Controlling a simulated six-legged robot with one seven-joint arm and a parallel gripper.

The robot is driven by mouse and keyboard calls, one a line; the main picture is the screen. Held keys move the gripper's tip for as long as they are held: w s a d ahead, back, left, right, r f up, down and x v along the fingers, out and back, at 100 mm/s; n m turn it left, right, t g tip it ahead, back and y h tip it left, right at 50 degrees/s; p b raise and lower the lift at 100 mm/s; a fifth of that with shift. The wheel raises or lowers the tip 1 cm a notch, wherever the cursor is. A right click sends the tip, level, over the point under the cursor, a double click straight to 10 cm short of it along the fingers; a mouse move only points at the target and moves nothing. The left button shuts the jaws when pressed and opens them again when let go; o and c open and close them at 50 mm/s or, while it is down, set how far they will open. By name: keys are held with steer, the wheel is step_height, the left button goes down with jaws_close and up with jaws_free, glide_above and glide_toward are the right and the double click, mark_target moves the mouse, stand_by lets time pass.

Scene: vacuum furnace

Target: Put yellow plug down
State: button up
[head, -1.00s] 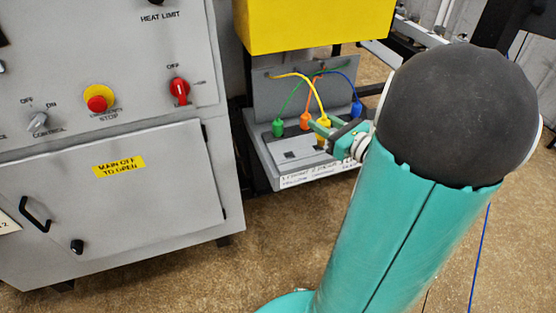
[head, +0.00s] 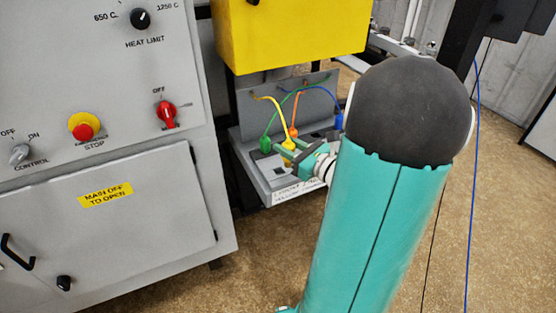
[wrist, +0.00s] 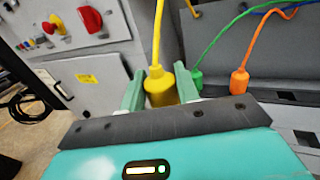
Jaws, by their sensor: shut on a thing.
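The yellow plug (wrist: 160,92) is between the two green fingers of my gripper (wrist: 158,80) in the wrist view, with its yellow cable rising from its top. My gripper is shut on it. In the head view my gripper (head: 286,153) is over the grey shelf (head: 250,168), and the fingers partly hide the yellow plug (head: 289,144). The plug looks about upright. I cannot tell whether its underside touches the shelf.
A green plug (head: 265,145), an orange plug (head: 293,132) and a blue plug (head: 338,121) stand on the shelf, with cables running to the back panel. A yellow box (head: 290,35) overhangs the shelf. The grey control cabinet (head: 110,150) stands at the left.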

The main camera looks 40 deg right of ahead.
steer(key=shift+w+d+f, duration=0.35)
steer(key=shift+w+f, duration=0.7)
steer(key=shift+f, duration=0.55)
steer(key=shift+w+d+f, duration=0.4)
steer(key=shift+w+f, duration=0.6)
steer(key=shift+f, duration=0.6)
steer(key=shift+w+d+f, duration=0.35)
steer(key=shift+w+f, duration=0.7)
steer(key=shift+f, duration=0.55)
steer(key=shift+f, duration=0.3)
steer(key=o, duration=1)
steer(key=shift+c, duration=0.2)
